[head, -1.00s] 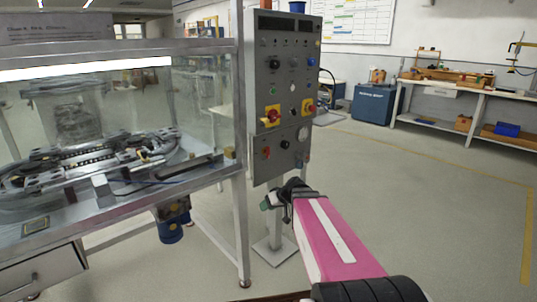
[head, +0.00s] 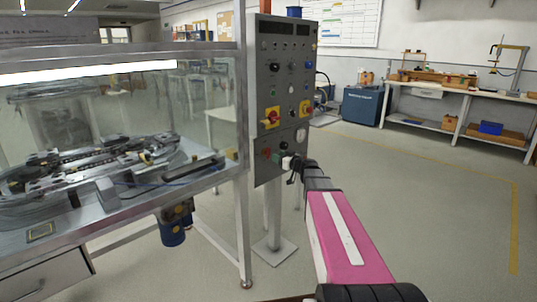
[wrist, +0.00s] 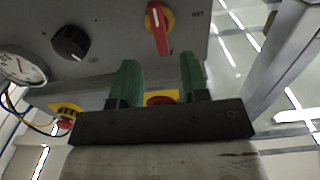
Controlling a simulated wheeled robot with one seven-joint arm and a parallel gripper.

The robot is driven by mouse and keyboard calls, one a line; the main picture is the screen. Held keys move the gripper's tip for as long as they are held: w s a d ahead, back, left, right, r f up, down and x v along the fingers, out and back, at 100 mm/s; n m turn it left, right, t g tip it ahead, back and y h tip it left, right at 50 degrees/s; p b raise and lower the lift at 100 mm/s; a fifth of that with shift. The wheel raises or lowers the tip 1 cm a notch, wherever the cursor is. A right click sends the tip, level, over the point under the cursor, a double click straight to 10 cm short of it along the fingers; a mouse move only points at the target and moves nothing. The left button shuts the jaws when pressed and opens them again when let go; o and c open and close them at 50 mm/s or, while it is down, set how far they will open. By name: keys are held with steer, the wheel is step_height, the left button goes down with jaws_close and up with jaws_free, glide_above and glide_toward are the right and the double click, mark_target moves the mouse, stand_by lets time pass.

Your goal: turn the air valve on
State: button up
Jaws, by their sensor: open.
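The grey control panel (head: 285,80) stands right of the glass-walled bench. On its lower part is a red lever (head: 266,153), likely the air valve. In the wrist view this red lever (wrist: 158,28) sits on a yellow disc, pointing down the picture, with an upside-down ON mark to its right. A black knob (wrist: 70,42) and a pressure gauge (wrist: 20,66) lie to its left. My gripper (wrist: 159,70) is open and empty, its green fingers on either side below the lever, apart from it. In the head view my gripper (head: 281,159) is close to the lever; the exact gap is unclear.
A red switch on a yellow plate (head: 271,116) sits above the lever; it shows between my fingers in the wrist view (wrist: 160,98). A yellow-plated red button (head: 306,108) is to its right. The bench frame post (head: 241,130) stands close left. Floor to the right is clear.

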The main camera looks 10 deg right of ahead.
mark_target(269, 153)
steer(key=x, duration=0.7)
steer(key=shift+a, duration=0.1)
steer(key=c, duration=0.7)
